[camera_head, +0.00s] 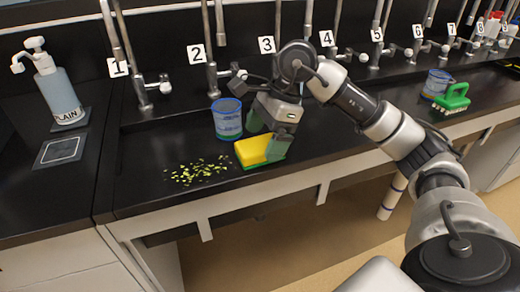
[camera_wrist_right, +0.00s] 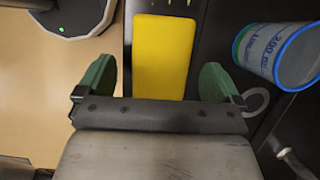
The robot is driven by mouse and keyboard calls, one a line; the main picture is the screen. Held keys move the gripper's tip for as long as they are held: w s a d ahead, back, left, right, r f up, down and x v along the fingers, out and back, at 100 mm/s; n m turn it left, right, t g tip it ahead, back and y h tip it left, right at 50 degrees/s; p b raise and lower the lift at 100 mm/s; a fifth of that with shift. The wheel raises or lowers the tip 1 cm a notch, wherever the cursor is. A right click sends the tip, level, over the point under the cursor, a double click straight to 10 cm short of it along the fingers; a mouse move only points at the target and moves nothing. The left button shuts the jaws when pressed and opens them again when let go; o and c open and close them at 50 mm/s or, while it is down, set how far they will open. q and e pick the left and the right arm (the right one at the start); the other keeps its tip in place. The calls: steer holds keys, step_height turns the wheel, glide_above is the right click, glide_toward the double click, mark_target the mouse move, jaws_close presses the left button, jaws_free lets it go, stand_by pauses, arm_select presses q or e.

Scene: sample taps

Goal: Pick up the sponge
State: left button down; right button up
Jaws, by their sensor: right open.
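The yellow sponge (camera_head: 250,152) with a green underside lies on the black bench near its front edge, below tap 3. My right gripper (camera_head: 265,137) is over its right end with the fingers apart. In the right wrist view, the sponge (camera_wrist_right: 163,45) shows as a yellow strip lying lengthwise, lined up with the gap between the green fingers of my right gripper (camera_wrist_right: 158,72). Part of the sponge is hidden by the gripper. My left gripper is in neither view.
A blue-rimmed beaker (camera_head: 227,118) stands just behind the sponge, close to the gripper. Yellow-green scraps (camera_head: 196,171) lie to its left. Numbered taps line the back. A soap bottle (camera_head: 52,85) stands far left, a green brush (camera_head: 453,98) and another beaker (camera_head: 436,84) at right.

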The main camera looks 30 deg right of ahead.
steer(key=shift+x, duration=1.25)
steer(key=shift+f, duration=0.1)
steer(key=shift+c, duration=0.2)
steer(key=c, duration=1)
